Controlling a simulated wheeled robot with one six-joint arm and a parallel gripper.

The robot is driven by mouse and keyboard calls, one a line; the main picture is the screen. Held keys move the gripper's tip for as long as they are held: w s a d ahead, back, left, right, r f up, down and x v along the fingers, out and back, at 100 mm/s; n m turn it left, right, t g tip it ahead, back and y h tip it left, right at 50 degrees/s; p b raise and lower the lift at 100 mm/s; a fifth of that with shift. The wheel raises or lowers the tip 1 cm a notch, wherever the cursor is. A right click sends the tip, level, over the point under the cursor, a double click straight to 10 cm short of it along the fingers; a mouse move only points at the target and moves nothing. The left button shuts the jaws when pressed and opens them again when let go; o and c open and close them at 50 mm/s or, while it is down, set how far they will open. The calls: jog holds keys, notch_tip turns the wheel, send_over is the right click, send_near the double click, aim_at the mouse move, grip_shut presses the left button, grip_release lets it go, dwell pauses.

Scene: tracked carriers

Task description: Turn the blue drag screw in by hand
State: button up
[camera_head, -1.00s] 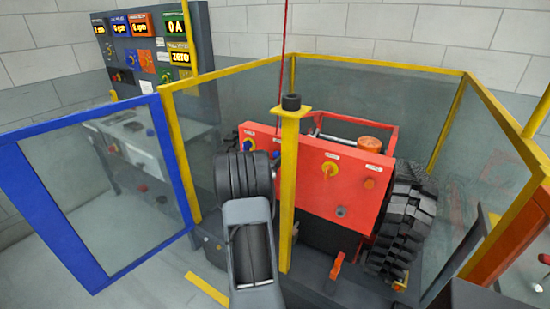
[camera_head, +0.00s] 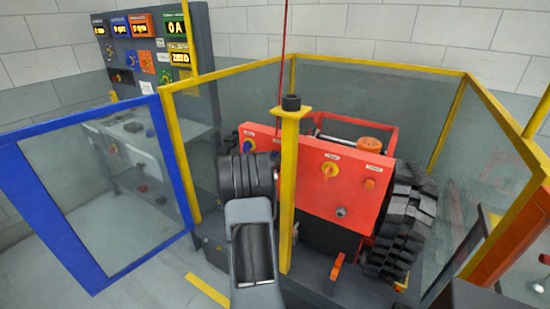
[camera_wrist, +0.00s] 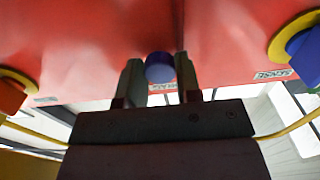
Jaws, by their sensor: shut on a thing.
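The blue drag screw (camera_wrist: 159,67) shows in the wrist view as a round blue head against the red panel. My gripper (camera_wrist: 159,78) has one grey finger on each side of it and is shut on it. The screw's shaft is hidden behind its head. In the head view my own wrist and arm hide the screw and the fingers. They reach to the left part of the carrier's red panel (camera_head: 311,185).
A blue knob (camera_wrist: 304,55) on a yellow ring, near a SENSE label, is at right; another knob (camera_wrist: 12,92) is at left. A yellow post (camera_head: 289,190) stands close beside my arm. Glass fencing surrounds the carrier; the blue-framed gate (camera_head: 68,235) stands at left.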

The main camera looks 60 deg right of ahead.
jog(key=shift+f+b, duration=0.15)
jog(key=shift+b, duration=0.15)
jog(key=shift+c, duration=0.5)
jog(key=shift+m+b, duration=4.9)
jog(key=shift+b, duration=0.7)
jog(key=shift+m+b, duration=4.7)
jog(key=shift+m, duration=0.2)
